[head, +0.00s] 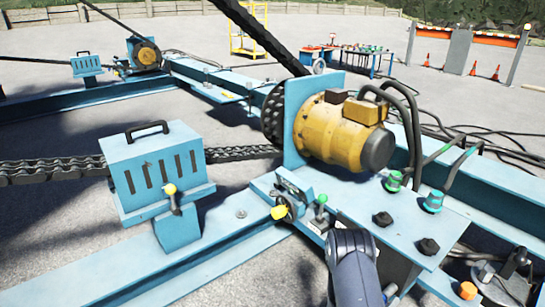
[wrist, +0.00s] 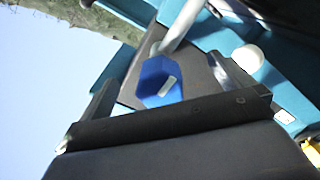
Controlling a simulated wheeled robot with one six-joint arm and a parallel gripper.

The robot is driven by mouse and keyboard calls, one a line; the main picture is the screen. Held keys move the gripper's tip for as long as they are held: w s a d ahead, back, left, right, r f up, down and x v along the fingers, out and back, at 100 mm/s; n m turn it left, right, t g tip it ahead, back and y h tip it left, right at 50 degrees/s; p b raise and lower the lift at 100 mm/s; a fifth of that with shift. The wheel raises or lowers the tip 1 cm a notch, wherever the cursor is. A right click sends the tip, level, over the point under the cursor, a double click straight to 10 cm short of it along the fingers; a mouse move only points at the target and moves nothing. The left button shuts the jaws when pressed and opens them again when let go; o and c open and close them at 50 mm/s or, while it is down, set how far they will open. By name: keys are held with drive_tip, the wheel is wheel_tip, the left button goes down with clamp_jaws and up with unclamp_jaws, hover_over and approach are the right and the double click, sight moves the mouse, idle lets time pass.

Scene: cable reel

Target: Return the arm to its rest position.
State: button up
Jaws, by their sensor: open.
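My gripper (wrist: 163,70) shows in the wrist view with its two dark fingers spread apart. A blue angular knob (wrist: 158,82) with a pale mark, on a grey rod, appears between the fingers; I see no finger touching it, and its depth is hard to judge. In the head view, my dark grey arm link rises from the bottom edge, in front of the blue machine frame (head: 215,262). The gripper itself cannot be made out in the head view.
A yellow motor (head: 325,132) stands on the frame behind my arm. Close by are a green-knobbed lever (head: 321,200), a yellow knob (head: 279,212) and green connectors (head: 393,181). A slotted blue box (head: 160,172) stands left. A white round knob (wrist: 247,57) is near the right finger.

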drive_tip(key=m, duration=0.4)
drive_tip(key=shift+m+p, duration=0.4)
drive_tip(key=m+p, duration=0.1)
drive_tip(key=m, duration=0.3)
drive_tip(key=shift+m, duration=0.3)
drive_tip(key=p+v, duration=0.1)
drive_tip(key=v, duration=0.5)
drive_tip(key=shift+s+a, duration=0.15)
drive_tip(key=shift+a, duration=0.05)
